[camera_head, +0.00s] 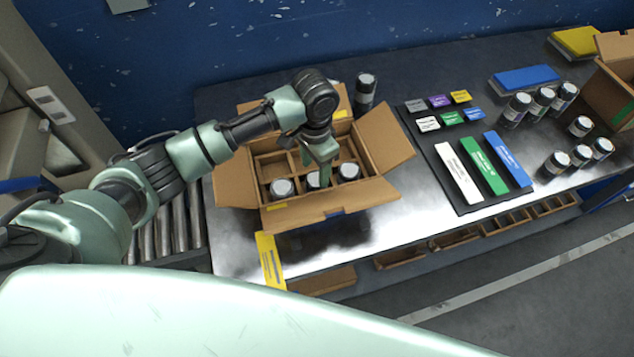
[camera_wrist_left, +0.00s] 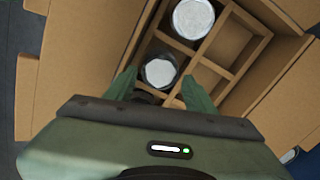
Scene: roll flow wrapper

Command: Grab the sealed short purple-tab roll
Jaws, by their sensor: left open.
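Several dark rolls with silver-white tops stand in the divided cardboard box: a left one (camera_head: 282,188), a middle one (camera_head: 313,180) and a right one (camera_head: 349,172). My left gripper (camera_head: 324,178) reaches down into the box at the middle roll. In the left wrist view my open fingers (camera_wrist_left: 160,92) stand either side of one roll's top (camera_wrist_left: 160,71), with a gap on the right; another roll (camera_wrist_left: 193,18) stands in the cell beyond. No purple tab shows on any of these rolls. A purple card (camera_head: 439,101) lies on the dark board. My right gripper is not in view.
The cardboard box (camera_head: 290,215) has open flaps and thin dividers close around my fingers. A tall roll (camera_head: 365,90) stands behind it. Right of the board (camera_head: 470,200) stand several tall rolls (camera_head: 515,110) and short rolls (camera_head: 580,126), a blue pad (camera_head: 526,78) and another box (camera_head: 610,90).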

